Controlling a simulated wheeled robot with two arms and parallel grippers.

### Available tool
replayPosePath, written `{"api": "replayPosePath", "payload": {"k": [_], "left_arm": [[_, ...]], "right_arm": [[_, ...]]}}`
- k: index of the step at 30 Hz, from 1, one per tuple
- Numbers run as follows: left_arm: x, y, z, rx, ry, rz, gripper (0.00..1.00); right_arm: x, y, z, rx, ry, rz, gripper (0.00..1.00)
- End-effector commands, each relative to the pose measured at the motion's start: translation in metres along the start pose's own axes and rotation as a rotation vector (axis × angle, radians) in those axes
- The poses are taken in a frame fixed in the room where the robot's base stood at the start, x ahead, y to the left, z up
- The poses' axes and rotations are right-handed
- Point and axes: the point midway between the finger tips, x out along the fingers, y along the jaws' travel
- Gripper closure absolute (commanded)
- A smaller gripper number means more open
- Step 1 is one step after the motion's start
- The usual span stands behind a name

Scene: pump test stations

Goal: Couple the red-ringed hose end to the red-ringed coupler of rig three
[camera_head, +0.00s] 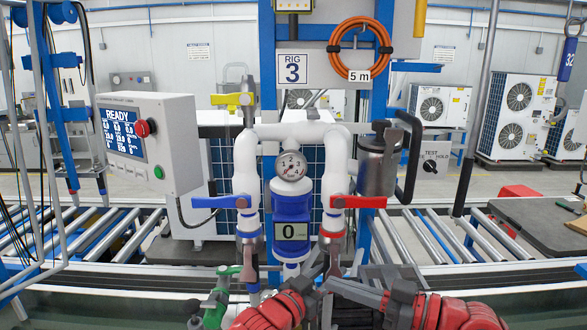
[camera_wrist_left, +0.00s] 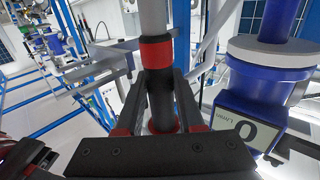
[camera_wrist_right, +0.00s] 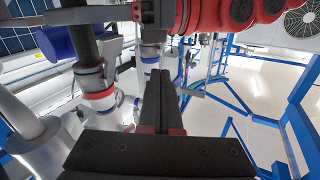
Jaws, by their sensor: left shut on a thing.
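Rig three's red-ringed coupler (camera_head: 332,236) hangs below the red-handled valve; its red ring also shows in the right wrist view (camera_wrist_right: 100,100). In the left wrist view my left gripper (camera_wrist_left: 163,105) is shut on the black body of the red-ringed hose end (camera_wrist_left: 157,52). In the head view my left gripper (camera_head: 316,272) is just below the coupler. In the right wrist view the hose end's black body lines up against the coupler; whether it is seated I cannot tell. My right gripper (camera_head: 333,285) is beside it, its fingers together and empty (camera_wrist_right: 162,85).
The blue litre counter (camera_head: 291,231) and blue-ringed coupler (camera_head: 249,238) stand close on the left. A green-handled valve (camera_head: 218,300) is low at left. A control box (camera_head: 150,140) and roller conveyor (camera_head: 440,238) flank the rig. A metal canister (camera_head: 376,168) hangs at right.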

Motion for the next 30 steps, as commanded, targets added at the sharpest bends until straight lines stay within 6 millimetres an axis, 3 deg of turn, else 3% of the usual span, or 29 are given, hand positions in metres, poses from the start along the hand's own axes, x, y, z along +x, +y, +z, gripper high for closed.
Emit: {"api": "replayPosePath", "payload": {"k": [1,21,30], "left_arm": [[0.000,-0.001,-0.009,0.006,0.019,-0.001,1.00],[0.000,-0.001,-0.009,0.006,0.019,-0.001,1.00],[0.000,-0.001,-0.009,0.006,0.019,-0.001,1.00]], "right_arm": [[-0.001,-0.001,-0.001,-0.001,0.000,0.000,1.00],[-0.021,-0.055,0.004,-0.002,0.001,0.000,1.00],[-0.022,-0.058,0.005,0.000,-0.001,0.000,1.00]]}}
